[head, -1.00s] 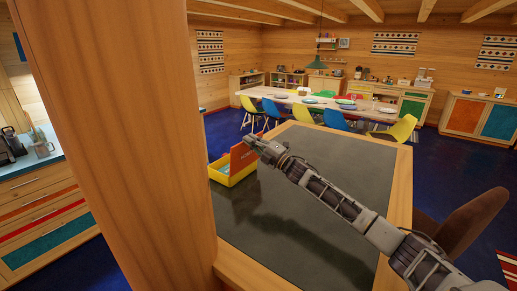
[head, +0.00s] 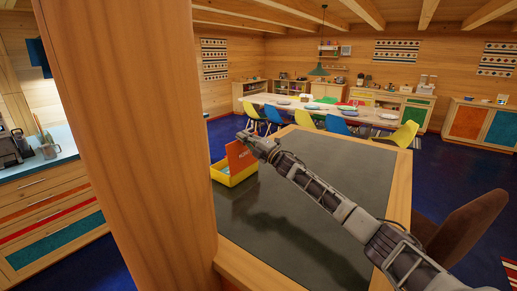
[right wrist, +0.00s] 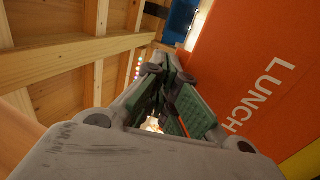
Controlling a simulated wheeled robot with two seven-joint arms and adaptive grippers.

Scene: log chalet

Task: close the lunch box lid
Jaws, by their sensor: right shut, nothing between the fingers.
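The lunch box is an open box with a yellow base (head: 236,177) and an orange lid (head: 238,157) standing up from it, near the far left of the dark-topped table (head: 300,205). The lid (right wrist: 250,60) fills the right of the right wrist view, with the word LUNCH on it. My right gripper (head: 243,135) is shut and empty, at the lid's upper edge in the head view. In the right wrist view its fingers (right wrist: 160,85) lie beside the lid's face; I cannot tell whether they touch it. My left gripper is not in view.
A thick wooden post (head: 130,150) stands at the left and hides part of the table. A brown chair (head: 462,230) is at the right. Behind is a long dining table (head: 290,101) with colored chairs. The tabletop right of the lunch box is bare.

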